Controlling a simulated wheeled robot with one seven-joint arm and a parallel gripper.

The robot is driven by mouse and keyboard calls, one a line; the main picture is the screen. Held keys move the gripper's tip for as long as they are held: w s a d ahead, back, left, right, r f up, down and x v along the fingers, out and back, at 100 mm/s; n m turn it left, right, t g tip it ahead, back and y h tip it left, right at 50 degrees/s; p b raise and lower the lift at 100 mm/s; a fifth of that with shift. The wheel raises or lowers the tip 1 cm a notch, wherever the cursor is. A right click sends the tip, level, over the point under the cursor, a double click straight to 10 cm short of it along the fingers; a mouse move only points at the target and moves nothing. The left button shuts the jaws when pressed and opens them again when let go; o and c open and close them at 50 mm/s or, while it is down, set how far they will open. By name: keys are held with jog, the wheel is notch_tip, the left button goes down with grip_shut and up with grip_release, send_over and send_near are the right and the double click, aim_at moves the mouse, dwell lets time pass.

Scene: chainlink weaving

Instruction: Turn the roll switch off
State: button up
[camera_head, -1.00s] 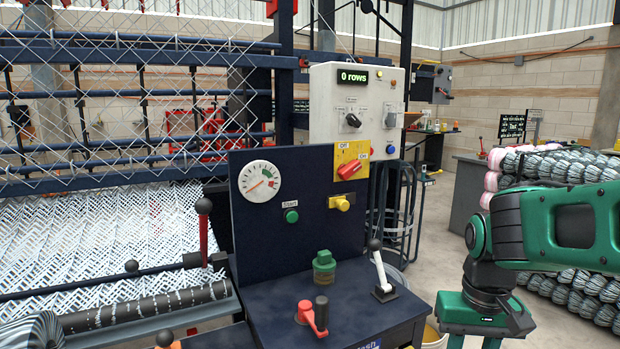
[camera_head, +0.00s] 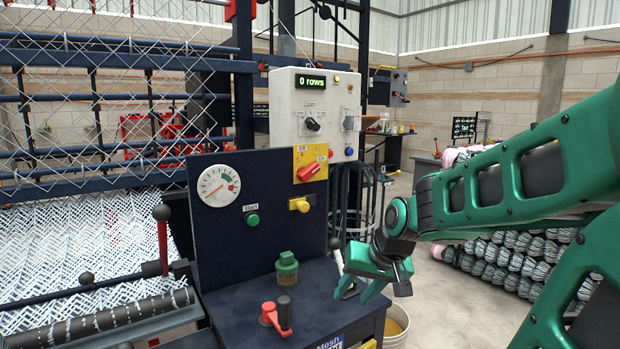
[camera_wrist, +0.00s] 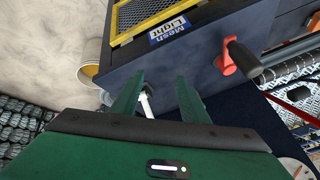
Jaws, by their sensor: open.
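The roll switch appears to be the red rotary knob (camera_head: 308,171) on a yellow plate (camera_head: 311,153) marked Off at upper left and On at right. The plate sits at the top right of the dark blue panel (camera_head: 265,170). The red handle is tilted, its right end toward On. My gripper (camera_head: 376,292) is open and empty, below and right of the switch, by the right edge of the console. In the wrist view my gripper's two fingers (camera_wrist: 157,98) are spread, with a white lever (camera_wrist: 146,103) showing between them; contact cannot be told.
A yellow knob (camera_head: 299,204) and a green start button (camera_head: 252,220) are below the switch. A green-capped knob (camera_head: 287,269), a red crank (camera_head: 275,317) and the white lever stand on the console top. A grey control box (camera_head: 315,115) is behind. A bucket (camera_head: 396,326) stands at right.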

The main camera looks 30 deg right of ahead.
jog(key=w+d+r+m+t, duration=0.2)
jog(key=w+r+t, duration=0.5)
jog(key=w+r, duration=0.45)
jog(key=m+t, duration=0.3)
jog(key=t, duration=0.2)
send_near(311, 174)
jog(key=shift+y, duration=0.3)
jog(key=w, duration=0.9)
jog(key=shift+w, duration=0.3)
jog(key=shift+c, duration=0.6)
